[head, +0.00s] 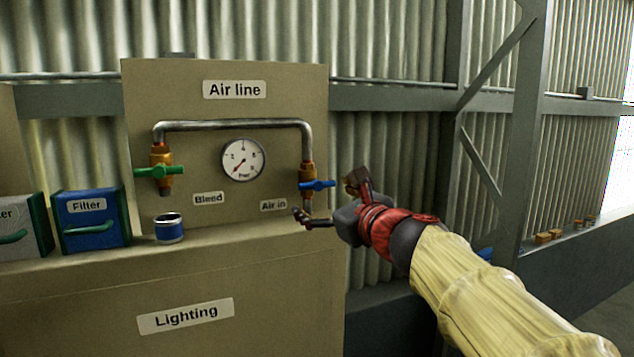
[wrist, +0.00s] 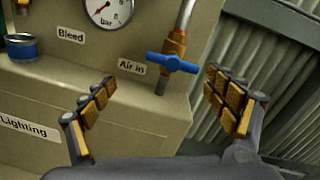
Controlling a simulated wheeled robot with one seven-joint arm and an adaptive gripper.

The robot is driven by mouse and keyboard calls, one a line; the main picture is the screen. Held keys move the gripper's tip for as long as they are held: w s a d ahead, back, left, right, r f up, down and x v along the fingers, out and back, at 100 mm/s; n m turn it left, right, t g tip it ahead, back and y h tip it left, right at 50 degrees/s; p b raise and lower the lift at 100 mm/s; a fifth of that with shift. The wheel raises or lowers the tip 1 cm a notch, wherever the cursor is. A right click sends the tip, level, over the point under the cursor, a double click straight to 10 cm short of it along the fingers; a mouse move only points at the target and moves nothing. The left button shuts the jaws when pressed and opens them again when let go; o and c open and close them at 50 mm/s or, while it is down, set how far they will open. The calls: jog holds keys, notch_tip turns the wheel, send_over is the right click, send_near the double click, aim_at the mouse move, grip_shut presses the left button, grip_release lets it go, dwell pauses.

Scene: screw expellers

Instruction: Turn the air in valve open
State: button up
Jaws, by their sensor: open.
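The air in valve has a blue handle (head: 317,185) on a brass body (head: 306,172), at the lower right end of the pipe on the Air line panel (head: 285,90). Its handle lies crosswise to the vertical pipe. The "Air in" label (head: 273,205) is to its left. In the wrist view the blue handle (wrist: 172,62) shows beyond and between my fingers. My gripper (head: 330,203) is open and empty, just in front of and below the valve. Its padded fingers spread wide in the wrist view (wrist: 165,100). I see no contact with the handle.
A green bleed valve handle (head: 158,172) is at the pipe's left end. A round gauge (head: 243,160) sits between the valves, needle pointing lower left. A blue-banded can (head: 169,228) and a blue Filter box (head: 92,218) stand on the ledge. A steel post (head: 515,130) rises at right.

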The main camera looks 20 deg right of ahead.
aim_at(318, 184)
jog(key=shift+w+d+r+m+h, duration=0.25)
jog(key=shift+w+m, duration=0.5)
jog(key=shift+w, duration=0.55)
jog(key=shift+w+d+r+m+h, duration=0.15)
jog(key=shift+w+d+m, duration=0.2)
jog(key=shift+w+m, duration=0.65)
jog(key=shift+w+d+r+m+h, duration=0.1)
jog(key=shift+w+d+r+m, duration=0.25)
jog(key=shift+w, duration=1.2)
jog(key=shift+a+f, duration=0.1)
jog(key=shift+f, duration=0.05)
jog(key=c, duration=0.3)
jog(key=c, duration=0.7)
jog(key=shift+c, duration=0.9)
